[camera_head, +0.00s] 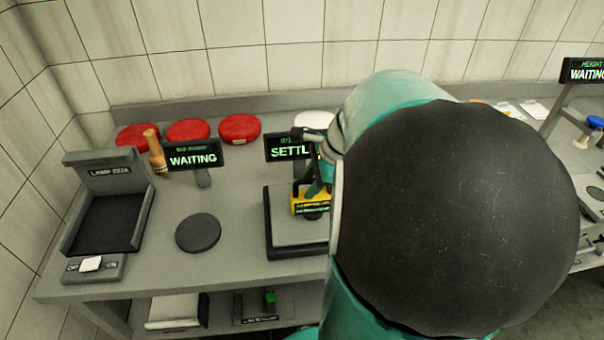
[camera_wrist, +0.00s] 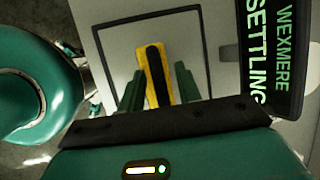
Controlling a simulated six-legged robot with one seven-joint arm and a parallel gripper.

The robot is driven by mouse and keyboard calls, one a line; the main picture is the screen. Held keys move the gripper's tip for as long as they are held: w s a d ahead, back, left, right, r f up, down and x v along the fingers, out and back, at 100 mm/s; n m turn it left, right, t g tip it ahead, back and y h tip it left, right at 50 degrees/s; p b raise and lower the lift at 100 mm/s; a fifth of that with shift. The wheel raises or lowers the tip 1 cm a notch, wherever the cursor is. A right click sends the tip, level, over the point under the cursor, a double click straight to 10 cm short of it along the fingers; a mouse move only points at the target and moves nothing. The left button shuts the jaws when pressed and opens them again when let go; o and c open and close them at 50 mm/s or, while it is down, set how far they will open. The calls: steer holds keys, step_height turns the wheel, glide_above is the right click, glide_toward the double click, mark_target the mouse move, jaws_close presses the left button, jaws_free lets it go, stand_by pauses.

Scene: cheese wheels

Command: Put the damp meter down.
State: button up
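The damp meter, a yellow block with a black strip, shows in the wrist view (camera_wrist: 156,75) between the two green fingers of my gripper (camera_wrist: 159,85). The fingers stand close on both sides of the meter. I cannot tell whether they press on it, or whether it rests fully on the plate. My arm hides the scale's right side.
A dark round pad (camera_head: 198,233) lies left of the scale, with bare bench around it. Further left is a dark open tray unit (camera_head: 105,220). Red cheese wheels (camera_head: 239,129) and a wooden-handled tool (camera_head: 155,152) stand behind, near a "WAITING" display (camera_head: 193,158).

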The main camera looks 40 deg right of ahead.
steer(key=v, duration=1.2)
steer(key=a+f+n+t+h, duration=0.1)
steer(key=a+f+n+h, duration=0.1)
steer(key=a+n, duration=2.2)
steer(key=shift+a+f, duration=0.65)
steer(key=shift+f, duration=0.05)
steer(key=shift+s+d, duration=0.1)
